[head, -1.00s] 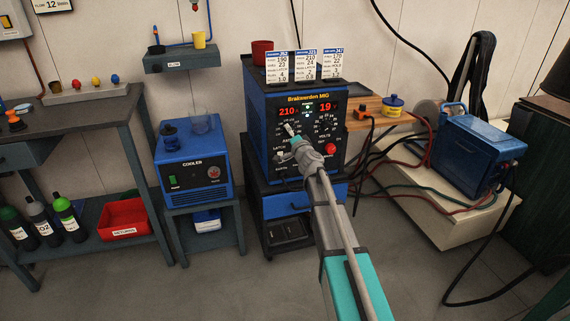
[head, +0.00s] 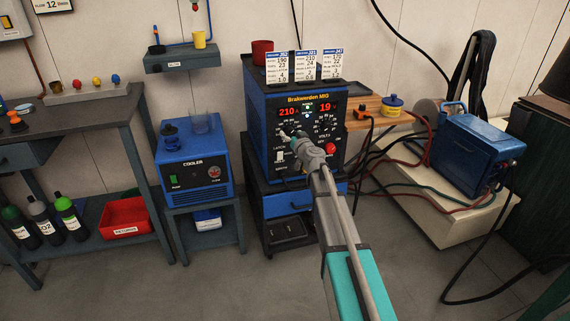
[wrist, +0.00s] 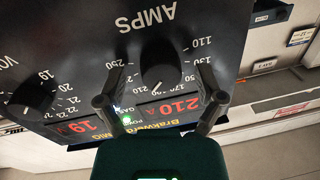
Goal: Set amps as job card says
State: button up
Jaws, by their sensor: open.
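The blue and black welder (head: 262,125) stands on a cart, with red displays reading 210 and 19. In the wrist view its black amps knob (wrist: 160,74) sits amid a printed scale, above the 210 display (wrist: 180,106) in the picture. My gripper (head: 290,136) is at the amps side of the panel. In the wrist view my gripper (wrist: 160,97) is open, one finger on each side of the knob, with gaps visible. Three job cards stand on the welder: left card (head: 277,68) headed 190, middle card (head: 306,65) 210, right card (head: 332,64) 170.
The volts knob (wrist: 35,95) is beside the amps knob. A red emergency-style button (head: 331,148) is lower right on the panel. A blue cooler (head: 195,165) stands left of the welder. Cables (head: 380,150) run to the right. A red cup (head: 262,50) stands on top.

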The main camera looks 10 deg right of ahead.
jog(key=shift+n, duration=0.5)
jog(key=shift+s+d+n, duration=0.1)
jog(key=shift+s+n, duration=0.2)
jog(key=shift+s, duration=0.1)
jog(key=v, duration=1.3)
jog(key=s+a+r+n+g+y+p, duration=0.1)
jog(key=s+a+r+g+p, duration=0.2)
jog(key=p, duration=0.7)
jog(key=s+a+r+n+g+p, duration=0.1)
jog(key=s+a+r+g+p, duration=0.3)
jog(key=s+a+g+p, duration=0.3)
jog(key=shift+s+g+y+p, duration=0.4)
jog(key=shift+s+g+p, duration=0.7)
jog(key=shift+s+p, duration=1.3)
jog(key=shift+s+f+b, duration=0.1)
jog(key=shift+s+b, duration=0.3)
jog(key=shift+b, duration=0.05)
